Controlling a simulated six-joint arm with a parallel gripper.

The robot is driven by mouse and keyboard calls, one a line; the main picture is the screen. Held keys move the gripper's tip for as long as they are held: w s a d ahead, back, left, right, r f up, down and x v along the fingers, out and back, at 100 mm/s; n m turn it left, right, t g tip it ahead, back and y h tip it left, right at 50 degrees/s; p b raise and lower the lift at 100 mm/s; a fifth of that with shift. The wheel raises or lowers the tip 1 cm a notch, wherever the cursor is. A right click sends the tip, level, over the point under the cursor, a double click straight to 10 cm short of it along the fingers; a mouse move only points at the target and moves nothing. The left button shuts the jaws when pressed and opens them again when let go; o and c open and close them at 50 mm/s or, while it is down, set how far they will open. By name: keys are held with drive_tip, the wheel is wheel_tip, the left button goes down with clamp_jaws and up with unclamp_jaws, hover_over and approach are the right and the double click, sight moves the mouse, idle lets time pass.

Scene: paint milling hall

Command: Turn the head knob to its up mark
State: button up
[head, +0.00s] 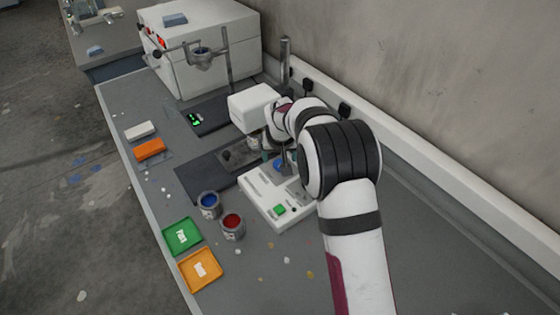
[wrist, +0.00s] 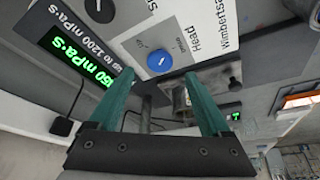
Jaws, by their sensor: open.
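The blue head knob (wrist: 159,61) is a round dial on a light panel (wrist: 205,18) printed "Head" in the wrist view. A short white line on it runs diagonally. Small print lies beside the knob, too small to read surely, so I cannot tell which mark the line points at. My gripper (wrist: 160,78) is open, its two teal fingers on either side of the knob's place in the picture, with nothing between them. The fingers look apart from the knob. In the head view my gripper (head: 268,147) is partly hidden by my arm beside the white mixer head (head: 252,106).
A green display (wrist: 75,55) is beside the panel. On the bench are a white base with a green button (head: 280,209), a blue paint can (head: 209,204), a red paint can (head: 232,226), a green tray (head: 183,253) and an orange tray (head: 217,282). A wall runs along the right.

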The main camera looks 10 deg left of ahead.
sight(280, 161)
drive_tip(key=x, duration=0.4)
drive_tip(key=shift+f, duration=0.2)
clamp_jaws()
